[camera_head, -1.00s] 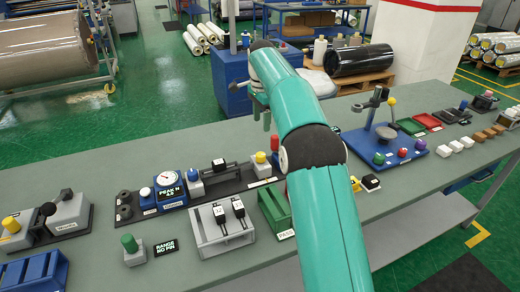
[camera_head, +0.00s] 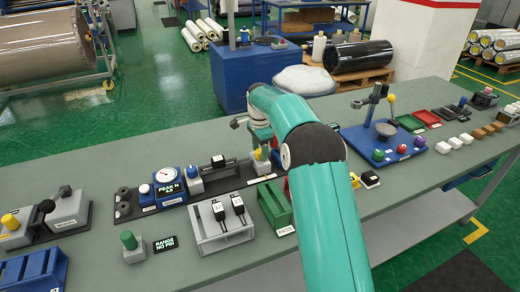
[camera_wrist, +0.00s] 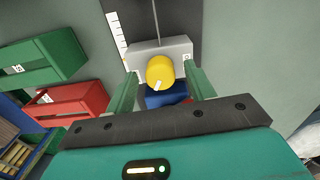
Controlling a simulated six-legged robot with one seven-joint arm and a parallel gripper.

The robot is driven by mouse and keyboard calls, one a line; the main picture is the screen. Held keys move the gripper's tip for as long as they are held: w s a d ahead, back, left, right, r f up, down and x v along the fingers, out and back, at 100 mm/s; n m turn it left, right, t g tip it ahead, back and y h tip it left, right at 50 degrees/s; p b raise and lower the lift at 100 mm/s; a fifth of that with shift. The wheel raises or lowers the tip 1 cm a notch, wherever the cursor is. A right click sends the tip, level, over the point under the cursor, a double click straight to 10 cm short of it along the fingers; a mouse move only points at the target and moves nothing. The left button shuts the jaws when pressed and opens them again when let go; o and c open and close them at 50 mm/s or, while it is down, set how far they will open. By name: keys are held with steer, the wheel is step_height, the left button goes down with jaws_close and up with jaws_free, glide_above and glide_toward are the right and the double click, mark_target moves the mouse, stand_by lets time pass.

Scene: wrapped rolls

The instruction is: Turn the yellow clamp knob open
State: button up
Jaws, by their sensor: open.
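The yellow clamp knob (camera_wrist: 160,72) is round with a white mark pointing to the lower left. It sits on a light grey block (camera_wrist: 178,48) at the end of a dark rail (camera_wrist: 157,18). In the head view the knob (camera_head: 261,153) shows small beneath my gripper (camera_head: 257,132). In the wrist view my gripper (camera_wrist: 160,78) is open, one green finger on each side of the knob. Gaps show between the fingers and the knob, so I see no contact. The fingers' exact height against the knob is hard to tell.
A green bin (camera_wrist: 42,62) and a red bin (camera_wrist: 68,108) lie left of the fingers in the wrist view. The head view shows a gauge unit (camera_head: 168,185) along the rail, a grey rack (camera_head: 222,228) in front and another yellow knob (camera_head: 10,222) far left.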

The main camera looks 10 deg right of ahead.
steer(key=shift+c, duration=0.2)
steer(key=c, duration=0.9)
steer(key=shift+c, duration=0.2)
